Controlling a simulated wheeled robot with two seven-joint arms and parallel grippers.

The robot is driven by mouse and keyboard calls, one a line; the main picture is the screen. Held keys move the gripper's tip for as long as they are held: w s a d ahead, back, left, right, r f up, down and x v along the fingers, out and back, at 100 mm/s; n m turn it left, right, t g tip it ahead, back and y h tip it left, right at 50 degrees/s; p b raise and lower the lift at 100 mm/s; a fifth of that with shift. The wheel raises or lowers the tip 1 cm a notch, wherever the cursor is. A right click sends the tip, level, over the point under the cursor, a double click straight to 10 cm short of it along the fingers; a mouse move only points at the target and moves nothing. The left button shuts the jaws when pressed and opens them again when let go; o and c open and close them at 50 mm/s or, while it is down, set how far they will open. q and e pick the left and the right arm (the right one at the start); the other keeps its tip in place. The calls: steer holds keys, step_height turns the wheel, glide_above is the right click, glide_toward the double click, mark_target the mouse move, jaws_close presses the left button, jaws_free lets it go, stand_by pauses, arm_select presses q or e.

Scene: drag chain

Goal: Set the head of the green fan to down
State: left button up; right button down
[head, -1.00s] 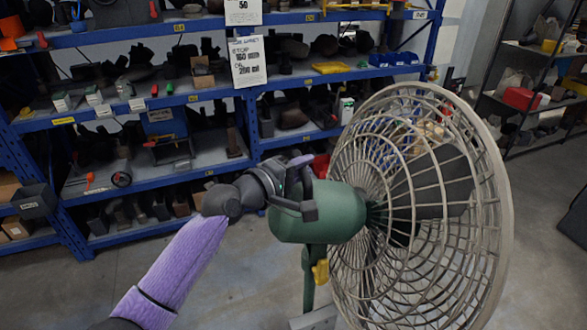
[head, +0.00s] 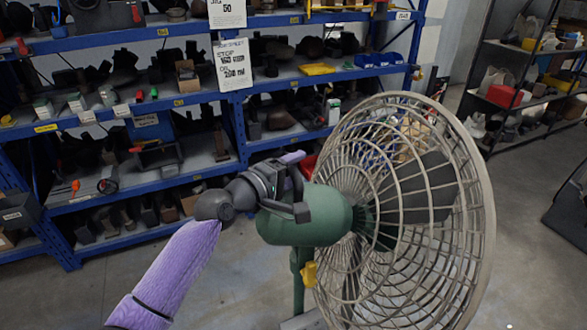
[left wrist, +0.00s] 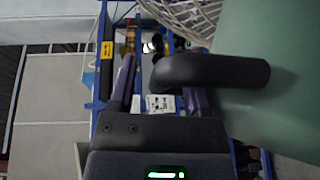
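The green fan's motor housing (head: 315,215) stands in the middle of the head view on a green post, with its round beige cage (head: 488,220) to the right. The fan head faces right. My left gripper (head: 292,185) is at the back of the housing, beside it. In the left wrist view, its two fingers (left wrist: 158,90) stand apart. A black rounded bar (left wrist: 210,72) juts from the green housing (left wrist: 275,100) across the right finger and hides part of it. I cannot tell whether the fingers touch the bar. My right gripper is not in view.
A yellow part (head: 309,274) sits on the fan's post. Blue shelves (head: 165,185) with bins and tools stand behind, and a dark rack (head: 505,95) stands at the back right. Grey floor (head: 540,270) is clear to the right of the fan.

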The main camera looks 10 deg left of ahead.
arm_select(q)
steer(key=f+b+v, duration=0.1)
steer(key=v, duration=0.9)
steer(key=shift+r, duration=0.5)
steer(key=shift+f, duration=0.1)
